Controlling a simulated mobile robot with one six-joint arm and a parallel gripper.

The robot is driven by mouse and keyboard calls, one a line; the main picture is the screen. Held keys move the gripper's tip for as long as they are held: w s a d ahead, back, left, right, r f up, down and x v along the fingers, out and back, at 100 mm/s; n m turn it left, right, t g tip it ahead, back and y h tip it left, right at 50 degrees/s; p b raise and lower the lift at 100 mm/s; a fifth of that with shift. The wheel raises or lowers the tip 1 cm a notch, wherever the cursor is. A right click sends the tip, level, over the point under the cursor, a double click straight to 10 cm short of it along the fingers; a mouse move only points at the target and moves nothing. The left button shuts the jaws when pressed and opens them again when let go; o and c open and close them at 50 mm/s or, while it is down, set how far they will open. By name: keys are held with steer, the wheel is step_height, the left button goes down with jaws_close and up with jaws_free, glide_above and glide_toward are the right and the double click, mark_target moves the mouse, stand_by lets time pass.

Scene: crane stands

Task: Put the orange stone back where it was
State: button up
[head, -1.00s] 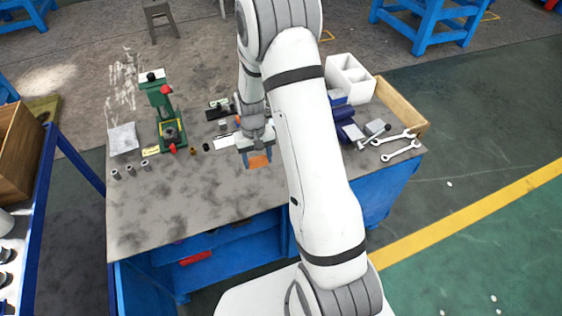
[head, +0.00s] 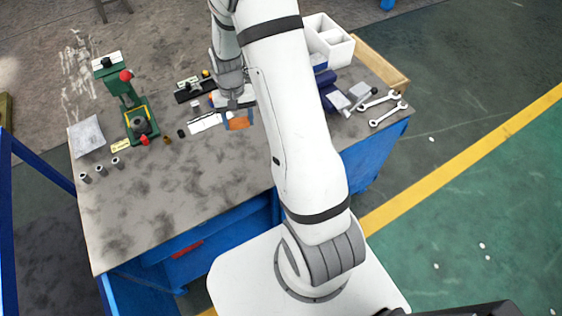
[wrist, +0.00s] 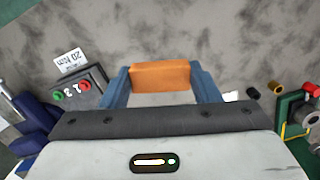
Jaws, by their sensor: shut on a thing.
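The orange stone (wrist: 160,76) is a rectangular block held between the two blue fingers of my gripper (wrist: 162,84) in the wrist view. In the head view the orange stone (head: 239,122) shows below my gripper (head: 238,115), over the workbench's back middle part. The gripper is shut on it. I cannot tell whether the stone touches the bench top. The place it came from cannot be made out for certain; a white strip (head: 207,122) lies just left of the gripper.
A green press (head: 135,112) stands at the left, with several small cylinders (head: 101,170) before it. At the right are a white divided box (head: 328,42), a blue vise (head: 330,85) and wrenches (head: 386,108). The bench's front left (head: 165,205) is bare.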

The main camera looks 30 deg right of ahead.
steer(key=s+d+f+m+t+y+b, duration=0.1)
steer(key=s+d+f+m+b, duration=0.3)
steer(key=s+d+m+b, duration=0.85)
steer(key=w+a+f+b, duration=0.1)
steer(key=f, duration=0.2)
steer(key=w+f+m+b, duration=0.1)
steer(key=f, duration=0.2)
steer(key=w+a+f+m+b, duration=0.1)
steer(key=w+f+b, duration=0.1)
steer(key=f, duration=0.1)
steer(key=shift+a+f, duration=0.35)
steer(key=shift+f, duration=0.05)
steer(key=shift+f, duration=0.2)
steer(key=o, duration=1)
